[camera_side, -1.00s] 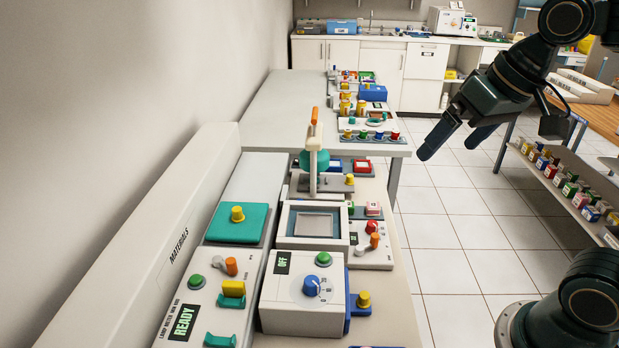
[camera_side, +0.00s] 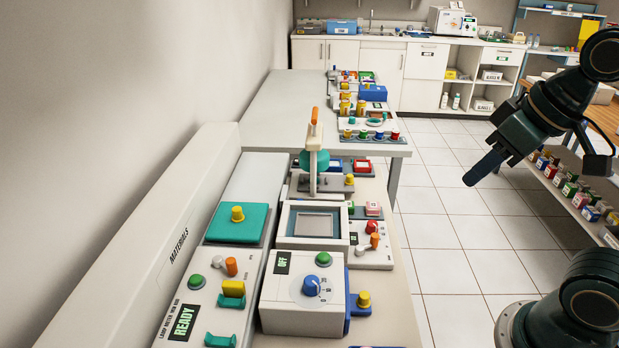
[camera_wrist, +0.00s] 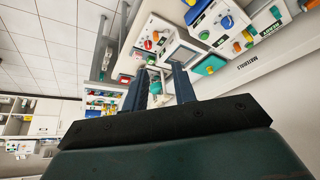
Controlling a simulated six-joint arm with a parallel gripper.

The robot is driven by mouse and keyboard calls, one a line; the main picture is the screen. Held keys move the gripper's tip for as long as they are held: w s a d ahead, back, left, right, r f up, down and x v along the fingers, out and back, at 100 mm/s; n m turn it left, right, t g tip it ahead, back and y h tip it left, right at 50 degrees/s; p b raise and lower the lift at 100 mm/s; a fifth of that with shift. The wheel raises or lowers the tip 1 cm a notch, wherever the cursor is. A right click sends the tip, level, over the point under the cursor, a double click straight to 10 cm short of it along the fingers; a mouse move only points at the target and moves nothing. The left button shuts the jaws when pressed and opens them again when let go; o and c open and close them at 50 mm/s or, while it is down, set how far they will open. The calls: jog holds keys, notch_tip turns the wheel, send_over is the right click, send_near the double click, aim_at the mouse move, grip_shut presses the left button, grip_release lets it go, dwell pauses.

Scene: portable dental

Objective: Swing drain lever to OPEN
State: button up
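My gripper (camera_side: 484,168) hangs over the floor to the right of the work table in the side view, well apart from the devices. In the wrist view its two fingers (camera_wrist: 160,68) stand apart with nothing between them. No lever is readably labelled as the drain lever. An orange-tipped lever (camera_side: 374,241) sits on a small white box with a red knob (camera_side: 371,227). Another orange handle (camera_side: 314,115) stands upright above a teal part (camera_side: 314,161) further back. Small lettering there cannot be read.
A white box with a blue dial (camera_side: 311,286) shows OFF at the front of the table. Left of it, a panel reads READY (camera_side: 183,322). A teal block (camera_side: 237,226) lies behind that panel. A shelf of small bottles (camera_side: 570,190) stands at right. Open floor lies between.

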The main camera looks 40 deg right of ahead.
jog(key=w+r+m+g, duration=0.3)
jog(key=w+m, duration=0.1)
jog(key=w, duration=1.8)
jog(key=w+a+f+m+g, duration=0.2)
jog(key=w+f+m, duration=0.1)
jog(key=w+f, duration=1.2)
jog(key=w, duration=0.3)
jog(key=shift+f, duration=0.3)
notch_tip(320, 180, down, 14)
jog(key=shift+r, duration=0.1)
jog(key=shift+c, duration=0.2)
grip_shut()
